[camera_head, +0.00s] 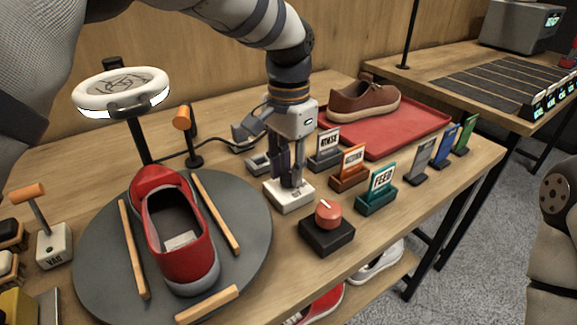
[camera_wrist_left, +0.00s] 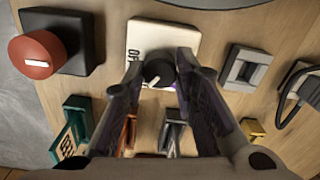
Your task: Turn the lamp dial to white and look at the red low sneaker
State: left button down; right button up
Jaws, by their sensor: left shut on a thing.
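The lamp dial is a black knob (camera_wrist_left: 157,74) on a white base plate (camera_wrist_left: 160,38); the base also shows in the head view (camera_head: 287,197). My left gripper (camera_head: 289,177) points down at the dial, its fingers shut on the knob from both sides; the wrist view shows the fingers (camera_wrist_left: 160,70) around it. The knob's pointer and most of the base lettering are hard to read. The red low sneaker (camera_head: 187,252) lies on a dark round turntable (camera_head: 85,262). A white ring lamp (camera_head: 120,92) stands behind it, its lower edge glowing white. My right gripper is out of view.
A black box with a red knob (camera_head: 327,215) stands just right of the dial. Small sign holders, including a teal one (camera_head: 379,189), stand farther right. A brown shoe (camera_head: 363,98) rests on a red tray (camera_head: 427,125) behind. Wooden bars (camera_head: 133,248) lie beside the sneaker.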

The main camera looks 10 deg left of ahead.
aim_at(289, 172)
pick_arm(q)
jog(key=shift+n, duration=0.5)
jog(key=c, duration=1.3)
grip_release()
notch_tip(289, 172, up, 12)
